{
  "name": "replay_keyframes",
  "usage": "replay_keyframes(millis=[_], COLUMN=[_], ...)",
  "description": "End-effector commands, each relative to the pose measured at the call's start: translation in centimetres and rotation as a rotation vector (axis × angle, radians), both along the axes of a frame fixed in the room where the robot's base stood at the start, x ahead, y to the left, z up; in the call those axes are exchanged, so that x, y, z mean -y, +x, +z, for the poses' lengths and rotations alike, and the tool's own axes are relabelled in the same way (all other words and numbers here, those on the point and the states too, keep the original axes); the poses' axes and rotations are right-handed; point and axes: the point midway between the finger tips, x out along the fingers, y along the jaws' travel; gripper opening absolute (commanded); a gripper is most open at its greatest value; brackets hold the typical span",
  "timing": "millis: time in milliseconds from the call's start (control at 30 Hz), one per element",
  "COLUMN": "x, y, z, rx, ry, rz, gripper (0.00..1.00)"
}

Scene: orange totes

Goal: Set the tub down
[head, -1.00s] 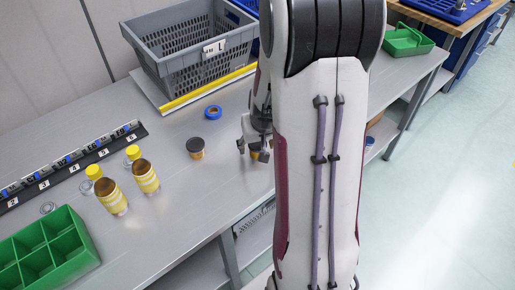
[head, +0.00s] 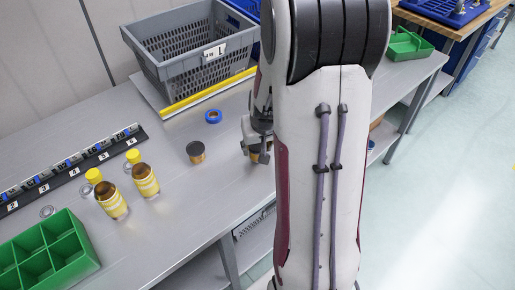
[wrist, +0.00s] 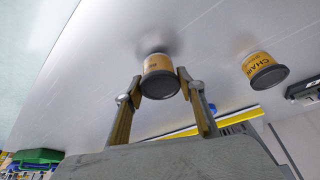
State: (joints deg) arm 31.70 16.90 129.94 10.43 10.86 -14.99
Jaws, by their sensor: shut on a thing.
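The tub (wrist: 160,75) has an orange label and a dark lid. In the wrist view it sits between the two fingertips of my gripper (wrist: 162,86), which is shut on it. Its base is at or just above the grey bench (head: 200,215), with a soft shadow beside it; I cannot tell whether it touches. In the head view my gripper (head: 256,152) is low over the bench, left of my arm, and mostly hides the tub.
A second tub (head: 196,152), with a dark lid, stands left of my gripper; its label shows in the wrist view (wrist: 262,66). Bare bench lies in front.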

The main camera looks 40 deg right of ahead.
Motion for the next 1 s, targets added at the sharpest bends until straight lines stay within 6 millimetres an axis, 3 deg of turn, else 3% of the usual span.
replay_keyframes(millis=[700,1000], x=[0.0,0.0], y=[0.0,0.0], z=[8.3,9.1], rx=[0.003,-0.001], ry=[-0.001,0.001], rz=[-0.002,-0.001], gripper=[0.11,0.11])
